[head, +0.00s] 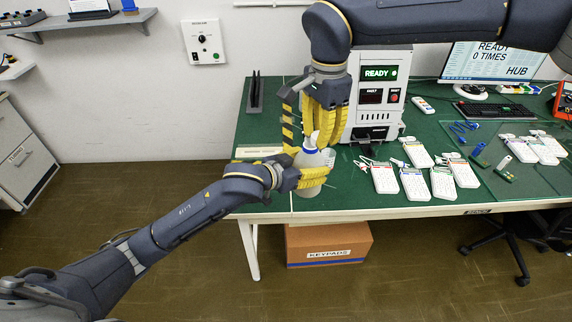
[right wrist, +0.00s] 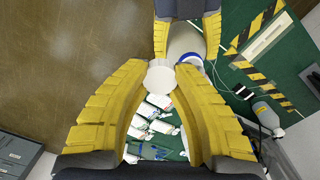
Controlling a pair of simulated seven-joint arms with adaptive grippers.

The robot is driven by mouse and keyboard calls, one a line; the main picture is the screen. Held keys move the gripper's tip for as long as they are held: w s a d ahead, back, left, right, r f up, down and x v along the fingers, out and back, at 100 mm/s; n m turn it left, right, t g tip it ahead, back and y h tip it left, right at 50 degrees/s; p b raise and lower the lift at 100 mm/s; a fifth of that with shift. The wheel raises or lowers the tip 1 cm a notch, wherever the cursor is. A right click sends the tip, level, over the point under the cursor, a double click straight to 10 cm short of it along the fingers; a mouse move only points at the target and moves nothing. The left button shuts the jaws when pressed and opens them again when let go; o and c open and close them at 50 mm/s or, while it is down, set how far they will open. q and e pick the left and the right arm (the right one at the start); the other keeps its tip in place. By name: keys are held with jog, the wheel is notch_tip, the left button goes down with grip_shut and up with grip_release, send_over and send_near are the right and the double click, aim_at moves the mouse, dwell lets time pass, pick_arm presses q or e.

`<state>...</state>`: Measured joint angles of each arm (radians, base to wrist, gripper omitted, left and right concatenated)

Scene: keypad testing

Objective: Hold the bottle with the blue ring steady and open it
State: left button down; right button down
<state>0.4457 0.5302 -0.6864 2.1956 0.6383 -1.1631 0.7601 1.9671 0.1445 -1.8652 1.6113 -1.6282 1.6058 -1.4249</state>
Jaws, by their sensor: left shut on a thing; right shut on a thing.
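The bottle with the blue ring (head: 309,150) has a pale grey-white body and stands just above the table's front edge in the head view. It also shows, partly hidden, near the top of the right wrist view (right wrist: 187,42). My left gripper (head: 314,176) reaches in from the left and is shut around the bottle's body. My right gripper (head: 325,145) points down from above, close beside the bottle's top. In the right wrist view its yellow fingers are shut on a round white cap (right wrist: 160,76), which appears beside the blue ring. Whether cap and bottle touch is unclear.
A grey tester box with a READY display (head: 380,73) stands behind the right gripper. Several white keypads (head: 413,184) lie to the right on the green table (head: 350,208). A black upright holder (head: 255,92) stands at the back left. A KEYPADS carton (head: 328,244) sits below.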

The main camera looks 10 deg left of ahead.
pick_arm(q)
jog(key=w+a+r+n+t+y, duration=0.1)
jog(key=w+a+r+n+y, duration=0.15)
jog(key=w+a, duration=0.55)
jog(key=w+a+r+n+t+y, duration=0.1)
jog(key=w+a+r+n+y, duration=0.2)
jog(key=w+a, duration=0.5)
jog(key=shift+y, duration=0.35)
jog(key=f, duration=0.6)
jog(key=w+d+f, duration=0.1)
jog(key=f, duration=1.2)
jog(key=shift+w+d+f, duration=0.3)
jog(key=shift+w+f, duration=0.1)
jog(key=shift+f, duration=0.1)
jog(key=shift+c, duration=2.4)
grip_release()
jog(key=shift+f, duration=0.1)
jog(key=o, duration=0.4)
